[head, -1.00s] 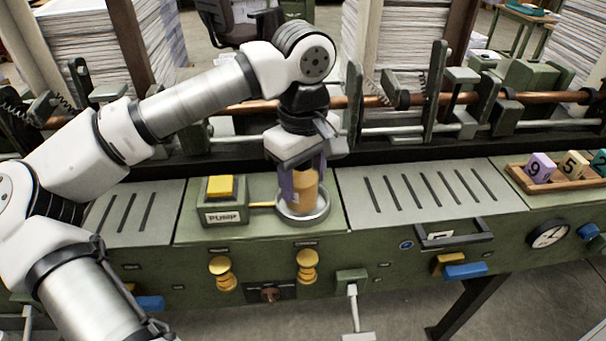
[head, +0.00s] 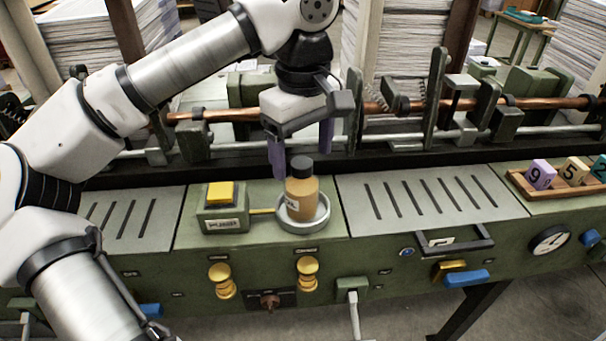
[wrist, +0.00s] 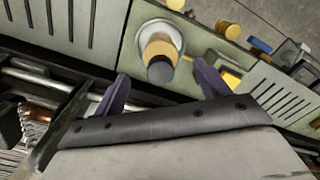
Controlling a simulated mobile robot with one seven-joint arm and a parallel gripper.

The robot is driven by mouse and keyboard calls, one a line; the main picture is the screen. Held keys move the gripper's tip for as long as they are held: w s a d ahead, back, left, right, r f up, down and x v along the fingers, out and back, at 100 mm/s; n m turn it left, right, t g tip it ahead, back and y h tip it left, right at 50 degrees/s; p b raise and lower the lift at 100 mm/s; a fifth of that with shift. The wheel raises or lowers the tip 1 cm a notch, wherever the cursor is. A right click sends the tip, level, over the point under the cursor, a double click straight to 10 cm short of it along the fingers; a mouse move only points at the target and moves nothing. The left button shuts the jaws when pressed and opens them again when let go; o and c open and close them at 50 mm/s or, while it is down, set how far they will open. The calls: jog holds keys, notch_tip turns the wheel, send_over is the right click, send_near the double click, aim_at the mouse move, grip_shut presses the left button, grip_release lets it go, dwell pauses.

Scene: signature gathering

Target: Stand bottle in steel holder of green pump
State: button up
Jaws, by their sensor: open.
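The bottle (head: 301,196), tan with a dark cap and a pale label, stands upright inside the round steel holder (head: 318,222). The holder is joined by a yellow rod to the green pump (head: 221,222), which has a yellow button on top. My gripper (head: 302,155) is open and empty, above and behind the bottle, with its purple fingers apart. The wrist view shows the bottle (wrist: 161,52) in the holder (wrist: 143,36), beyond the gap between the fingers (wrist: 160,90). Nothing is between the fingers.
A slotted plate (head: 430,200) lies right of the holder. A wooden tray (head: 560,191) with number blocks is at the far right. Behind the gripper run a copper rod (head: 232,115) and machine brackets. Yellow knobs (head: 308,270) sit on the front panel.

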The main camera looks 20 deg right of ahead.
notch_tip(320, 180, up, 6)
jog(key=shift+f, duration=0.25)
jog(key=shift+s+f, duration=0.1)
dwell(0.4)
